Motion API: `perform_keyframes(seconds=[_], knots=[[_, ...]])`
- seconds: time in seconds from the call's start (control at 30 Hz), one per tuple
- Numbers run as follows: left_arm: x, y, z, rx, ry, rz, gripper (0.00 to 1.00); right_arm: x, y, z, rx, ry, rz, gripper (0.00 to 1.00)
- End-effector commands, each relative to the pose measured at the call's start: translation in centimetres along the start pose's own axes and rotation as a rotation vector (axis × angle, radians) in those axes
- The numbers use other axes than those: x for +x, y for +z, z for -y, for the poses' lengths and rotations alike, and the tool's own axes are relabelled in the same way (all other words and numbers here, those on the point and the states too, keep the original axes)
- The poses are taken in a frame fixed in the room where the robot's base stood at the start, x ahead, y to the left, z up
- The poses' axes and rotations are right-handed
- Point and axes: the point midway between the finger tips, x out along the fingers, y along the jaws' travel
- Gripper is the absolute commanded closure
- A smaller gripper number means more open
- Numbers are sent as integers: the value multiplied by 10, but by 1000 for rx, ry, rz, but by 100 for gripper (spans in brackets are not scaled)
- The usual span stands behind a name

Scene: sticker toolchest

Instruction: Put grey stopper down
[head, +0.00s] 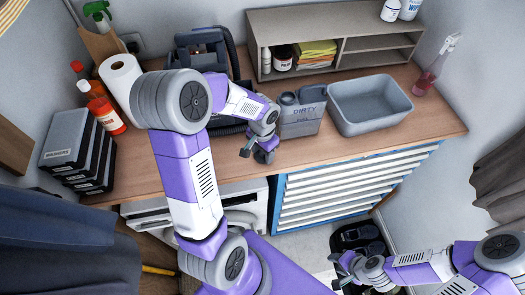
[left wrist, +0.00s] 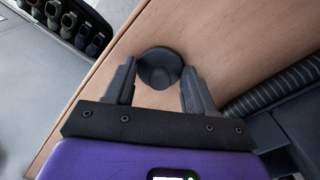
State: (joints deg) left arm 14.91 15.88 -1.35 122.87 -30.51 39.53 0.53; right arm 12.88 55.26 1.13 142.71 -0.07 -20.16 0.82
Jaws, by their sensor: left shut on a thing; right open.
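The grey stopper (left wrist: 160,66) shows in the left wrist view as a dark round piece over the wooden worktop. My left gripper (left wrist: 158,74) is shut on it, with one finger on each side. I cannot tell whether the stopper touches the worktop. In the head view my left gripper (head: 256,153) is low near the worktop's front edge, left of the grey box marked "DIRTY" (head: 302,129); the stopper is hard to make out there. My right gripper (head: 343,271) is open and empty at the lower right, away from the worktop.
A grey basin (head: 381,121) stands right of the marked box. A dark machine (head: 203,42) is behind my left arm. Black cases (head: 68,146), a paper roll (head: 121,82) and a shelf unit (head: 300,25) stand around the wooden worktop (head: 425,125). Its front right is clear.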

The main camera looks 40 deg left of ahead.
Motion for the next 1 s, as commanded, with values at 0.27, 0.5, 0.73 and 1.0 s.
perform_keyframes(seconds=[0.27,0.5,0.73,1.0], knots=[[2,0,0,0,0,0,20,2,0,-1,0,0,0,57],[2,0,0,0,0,0,20,2,0,-1,0,0,0,57],[-21,-1,0,0,-2,-4,20,-3,0,1,0,0,0,57],[-81,-1,0,0,-2,-6,20,-6,0,2,0,0,0,57]])
